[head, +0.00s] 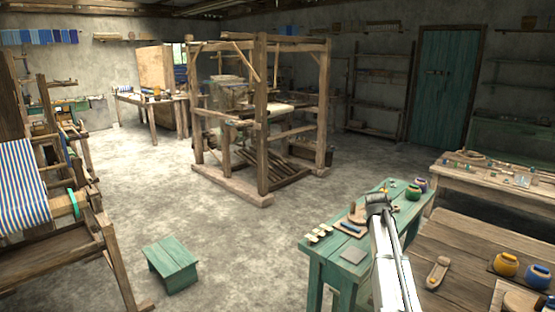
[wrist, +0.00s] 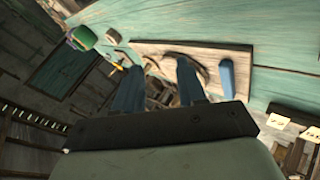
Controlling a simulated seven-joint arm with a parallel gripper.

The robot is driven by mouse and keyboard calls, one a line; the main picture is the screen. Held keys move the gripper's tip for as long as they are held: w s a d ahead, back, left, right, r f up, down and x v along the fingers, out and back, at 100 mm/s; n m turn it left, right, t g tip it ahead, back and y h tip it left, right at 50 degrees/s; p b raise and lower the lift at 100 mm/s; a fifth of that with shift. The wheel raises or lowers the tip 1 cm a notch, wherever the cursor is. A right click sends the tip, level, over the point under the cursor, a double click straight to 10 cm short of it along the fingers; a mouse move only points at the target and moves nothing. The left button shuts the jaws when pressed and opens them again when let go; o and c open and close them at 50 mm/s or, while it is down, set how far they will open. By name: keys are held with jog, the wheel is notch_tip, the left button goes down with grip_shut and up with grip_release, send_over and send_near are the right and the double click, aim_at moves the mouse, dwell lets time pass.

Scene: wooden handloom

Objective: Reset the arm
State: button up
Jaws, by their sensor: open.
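My arm reaches over the teal table (head: 318,262) in the head view, and its end, my gripper (head: 377,200), hangs above the table top. In the wrist view my gripper (wrist: 158,75) shows two dark blue-grey fingers spread apart with nothing seen held between them. Beyond the fingers lies a wooden board (wrist: 240,57) on the teal surface. A blue-handled tool (wrist: 227,80) lies on the board, right of the fingers. A dark curved item on the board is partly hidden by the fingers.
A grey flat slab (head: 341,254) and several pale pieces (head: 319,233) lie on the teal table. Colored pots (head: 413,192) stand at its far end. A brown table (head: 470,250) adjoins on the right. A green stool (head: 171,264) and wooden looms (head: 262,120) stand on the floor, with open floor between.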

jog(key=w+a+n+t+y, duration=0.2)
jog(key=w+a+n+t, duration=0.15)
jog(key=a, duration=1.45)
jog(key=w+a+n+t+y, duration=0.2)
jog(key=a+n, duration=0.3)
jog(key=a, duration=1.3)
jog(key=s+a+f+g, duration=0.1)
jog(key=s+a+f, duration=0.15)
jog(key=f, duration=0.25)
jog(key=s+d+f+m+g, duration=0.2)
jog(key=s+d+f+g, duration=0.15)
jog(key=s+f, duration=0.7)
jog(key=s+d+f+m+g, duration=0.35)
jog(key=s+f, duration=0.45)
jog(key=f, duration=0.6)
jog(key=s+d+f+m+g, duration=0.15)
jog(key=s+d+f, duration=0.35)
jog(key=s+f, duration=0.55)
jog(key=s+d+f+m+g, duration=0.25)
jog(key=s+f, duration=0.35)
jog(key=s, duration=0.5)
jog(key=s+d+f+m+g, duration=0.2)
jog(key=s+f+g, duration=0.25)
jog(key=s, duration=0.55)
jog(key=s+f+m+g, duration=0.1)
jog(key=s+m+g, duration=0.2)
jog(key=s, duration=1.7)
jog(key=shift+d+f+g, duration=0.15)
jog(key=shift+f+g, duration=0.25)
jog(key=shift+g, duration=0.1)
